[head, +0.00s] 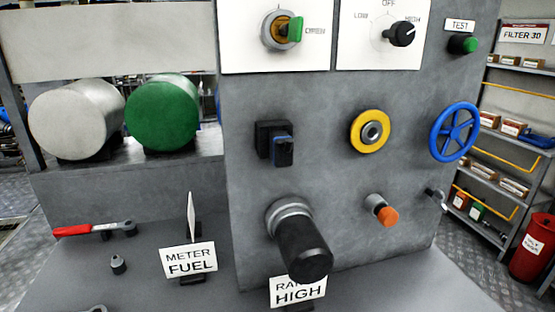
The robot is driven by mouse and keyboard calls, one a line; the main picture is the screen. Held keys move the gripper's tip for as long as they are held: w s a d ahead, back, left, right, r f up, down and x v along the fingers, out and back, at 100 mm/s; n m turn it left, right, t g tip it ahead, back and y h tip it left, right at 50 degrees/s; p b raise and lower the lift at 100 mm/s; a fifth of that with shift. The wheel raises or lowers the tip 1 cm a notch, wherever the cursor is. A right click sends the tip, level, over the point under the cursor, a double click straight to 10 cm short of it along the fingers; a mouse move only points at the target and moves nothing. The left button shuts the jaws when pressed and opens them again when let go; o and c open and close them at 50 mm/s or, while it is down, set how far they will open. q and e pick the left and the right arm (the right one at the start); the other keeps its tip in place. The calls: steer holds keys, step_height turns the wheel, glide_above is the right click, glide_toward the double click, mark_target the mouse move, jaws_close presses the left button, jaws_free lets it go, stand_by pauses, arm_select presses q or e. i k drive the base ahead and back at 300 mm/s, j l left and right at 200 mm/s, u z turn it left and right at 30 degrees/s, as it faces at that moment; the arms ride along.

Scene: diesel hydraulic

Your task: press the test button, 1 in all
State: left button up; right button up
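The test button is a green round button (463,44) at the top right of the grey panel (330,185) in the head view. A white TEST label (460,24) sits just above it. The button stands out from the panel face, and nothing covers it. Neither of my grippers is in view, so nothing of mine shows near the button.
The panel also carries a green-handled valve (290,29), a black selector knob (402,34), a yellow ring (369,131), a blue handwheel (455,132) and a large black handle (304,250). A red-handled wrench (90,229) lies at left. Shelves (515,130) stand behind right.

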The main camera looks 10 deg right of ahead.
mark_target(469, 45)
steer(key=z, duration=1.35)
